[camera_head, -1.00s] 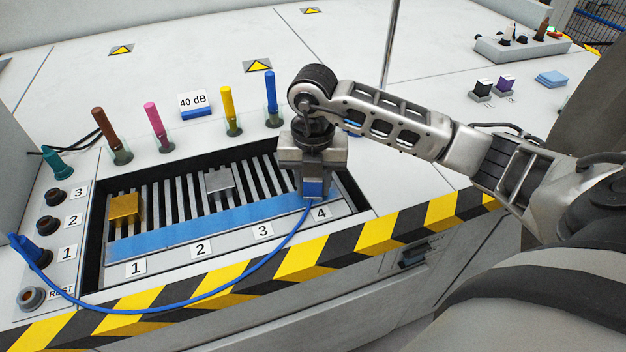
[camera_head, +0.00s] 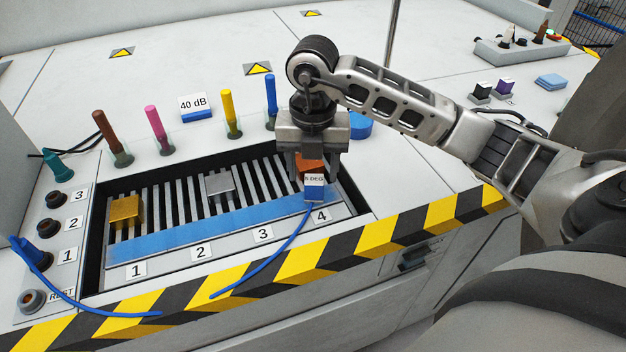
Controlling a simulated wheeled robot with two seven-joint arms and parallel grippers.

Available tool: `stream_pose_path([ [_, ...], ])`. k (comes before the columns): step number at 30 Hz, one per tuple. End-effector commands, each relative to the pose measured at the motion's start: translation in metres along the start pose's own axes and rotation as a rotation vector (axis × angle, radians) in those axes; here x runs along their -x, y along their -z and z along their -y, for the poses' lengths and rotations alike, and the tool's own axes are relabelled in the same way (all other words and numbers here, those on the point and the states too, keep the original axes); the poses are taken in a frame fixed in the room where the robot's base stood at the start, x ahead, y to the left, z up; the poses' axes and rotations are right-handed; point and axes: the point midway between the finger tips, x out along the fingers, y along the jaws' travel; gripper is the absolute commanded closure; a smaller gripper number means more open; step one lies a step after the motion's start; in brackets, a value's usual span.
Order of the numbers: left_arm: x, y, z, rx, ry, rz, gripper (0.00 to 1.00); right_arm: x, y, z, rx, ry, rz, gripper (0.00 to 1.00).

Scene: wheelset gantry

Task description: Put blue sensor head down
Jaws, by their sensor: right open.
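The blue sensor head (camera_head: 314,192) stands at slot 4, at the right end of the blue strip (camera_head: 200,234) in the recessed tray. Its upper face carries a white label that seems to read "5 DEG". A copper-coloured block (camera_head: 311,164) shows directly behind it. My right gripper (camera_head: 312,172) is open just above the sensor head and the block, pointing down. Its fingers partly hide the block, and I cannot tell whether they touch it. A blue cable (camera_head: 283,250) runs from the head to the striped front edge. My left gripper is not in view.
A gold block (camera_head: 125,211) and a silver block (camera_head: 219,184) sit on the slats. Brown, pink, yellow (camera_head: 230,108) and blue sticks stand behind the tray. A blue plug (camera_head: 38,254) is at socket 1. A blue round object (camera_head: 360,126) is partly hidden behind my wrist.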

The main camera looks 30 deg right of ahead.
Motion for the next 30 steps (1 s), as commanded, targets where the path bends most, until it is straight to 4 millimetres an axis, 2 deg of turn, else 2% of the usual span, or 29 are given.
stream_pose_path([
  [1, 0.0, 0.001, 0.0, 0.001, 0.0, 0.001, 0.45, 0.014, -0.001, -0.001, 0.001, -0.004, 0.005, 0.46],
  [6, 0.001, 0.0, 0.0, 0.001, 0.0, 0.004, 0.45, 0.048, -0.001, -0.001, 0.0, -0.002, 0.003, 0.46],
  [12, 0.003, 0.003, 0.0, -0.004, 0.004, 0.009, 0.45, 0.072, 0.0, 0.0, 0.0, 0.0, 0.001, 0.46],
  [25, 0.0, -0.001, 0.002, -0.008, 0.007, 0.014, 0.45, 0.075, 0.0, 0.0, 0.0, 0.001, -0.001, 0.46],
  [30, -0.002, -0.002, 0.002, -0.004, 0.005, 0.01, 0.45, 0.061, 0.001, 0.0, 0.001, 0.001, -0.004, 0.46],
])
